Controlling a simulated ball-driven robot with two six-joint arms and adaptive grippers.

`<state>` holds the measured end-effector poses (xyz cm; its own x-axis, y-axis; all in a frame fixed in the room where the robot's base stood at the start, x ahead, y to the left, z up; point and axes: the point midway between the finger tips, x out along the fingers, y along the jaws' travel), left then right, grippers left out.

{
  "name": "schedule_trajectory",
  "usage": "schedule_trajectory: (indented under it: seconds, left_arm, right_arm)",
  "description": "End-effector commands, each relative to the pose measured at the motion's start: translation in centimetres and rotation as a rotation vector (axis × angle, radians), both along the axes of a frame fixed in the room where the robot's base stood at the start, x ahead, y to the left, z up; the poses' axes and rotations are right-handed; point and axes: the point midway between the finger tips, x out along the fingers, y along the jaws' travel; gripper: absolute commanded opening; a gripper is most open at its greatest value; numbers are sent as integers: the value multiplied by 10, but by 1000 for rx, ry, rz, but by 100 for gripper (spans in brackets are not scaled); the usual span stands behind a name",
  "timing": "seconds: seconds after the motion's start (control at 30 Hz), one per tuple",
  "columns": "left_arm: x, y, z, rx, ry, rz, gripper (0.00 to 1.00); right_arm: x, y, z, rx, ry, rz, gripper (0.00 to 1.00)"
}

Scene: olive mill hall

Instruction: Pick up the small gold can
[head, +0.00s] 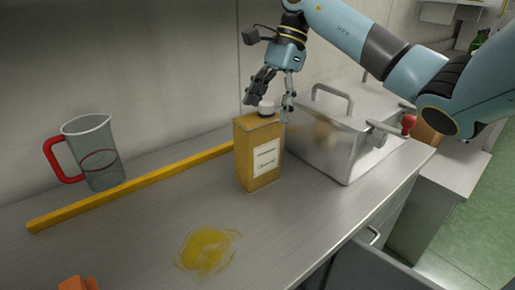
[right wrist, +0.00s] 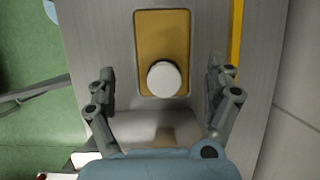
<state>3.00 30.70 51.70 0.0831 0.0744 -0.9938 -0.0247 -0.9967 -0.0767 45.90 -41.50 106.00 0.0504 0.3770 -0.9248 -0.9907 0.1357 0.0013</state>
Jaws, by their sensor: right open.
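The small gold can (head: 258,155) stands upright on the steel counter, with a white label on its front and a white cap on top. My right gripper (head: 271,103) is open above the can's top, its fingers close to the cap. In the right wrist view I look down on the gold can (right wrist: 148,22) and its white cap (right wrist: 164,78). The can lies ahead of and between the open fingers of my right gripper (right wrist: 160,92), with clear gaps on both sides. My left gripper is in neither view.
A steel box with a handle (head: 325,145) and a red-knobbed tap stands right of the can. A yellow bar (head: 140,187) lies behind it. A clear jug with a red handle (head: 97,155) stands at left. A yellow oil smear (head: 207,250) and an orange object (head: 77,283) are in front.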

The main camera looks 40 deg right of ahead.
Motion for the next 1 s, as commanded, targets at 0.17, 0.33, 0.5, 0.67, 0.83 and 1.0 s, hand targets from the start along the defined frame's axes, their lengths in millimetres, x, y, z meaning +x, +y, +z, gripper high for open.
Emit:
schedule_trajectory:
  seconds: [0.17, 0.33, 0.5, 0.67, 0.83, 1.0]
  left_arm:
    - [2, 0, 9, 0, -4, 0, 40]
    - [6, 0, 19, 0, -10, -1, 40]
    - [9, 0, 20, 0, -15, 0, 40]
    - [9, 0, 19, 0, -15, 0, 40]
    - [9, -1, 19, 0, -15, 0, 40]
    - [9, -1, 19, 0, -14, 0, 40]
  right_arm:
    - [3, 9, -14, 5, 2, 0, 87]
    - [7, 19, -39, 4, 2, 0, 87]
    - [7, 23, -51, 2, 0, 0, 87]
    - [7, 23, -51, 2, -1, 0, 87]
    - [7, 23, -51, 2, -1, 0, 67]
    - [8, 23, -51, 2, -1, 0, 45]
